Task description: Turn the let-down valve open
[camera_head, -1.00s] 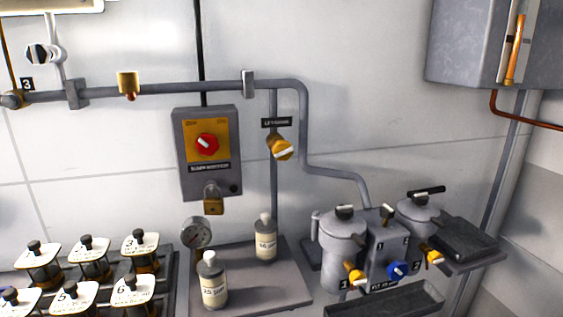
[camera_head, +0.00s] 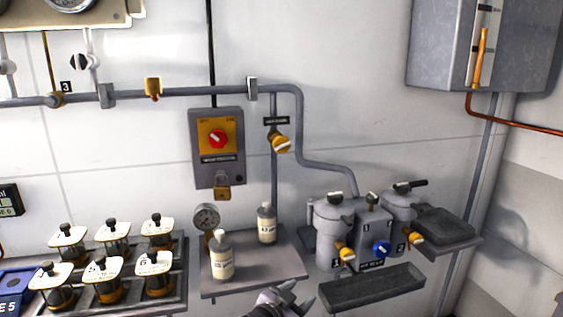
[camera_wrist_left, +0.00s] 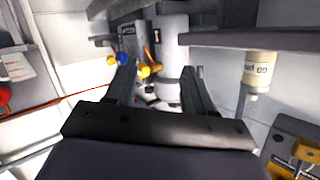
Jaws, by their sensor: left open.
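The let-down valve is a yellow knob with a pale bar handle (camera_head: 280,144), on a thin vertical pipe under a small black label (camera_head: 277,121) that is hard to read. The bar lies tilted, nearer level than upright. My left gripper (camera_head: 299,294) is at the bottom edge of the head view, well below the valve and in front of the bottle shelf. It is open and empty; its two fingers also show apart in the left wrist view (camera_wrist_left: 160,72). I cannot pick out the let-down valve in the wrist view. My right gripper is not in view.
A grey box with a red knob (camera_head: 217,139) and padlock (camera_head: 222,192) hangs left of the valve. Below are a shelf (camera_head: 215,290) with two bottles and a gauge (camera_head: 207,217), and canisters (camera_head: 332,225) with yellow and blue knobs.

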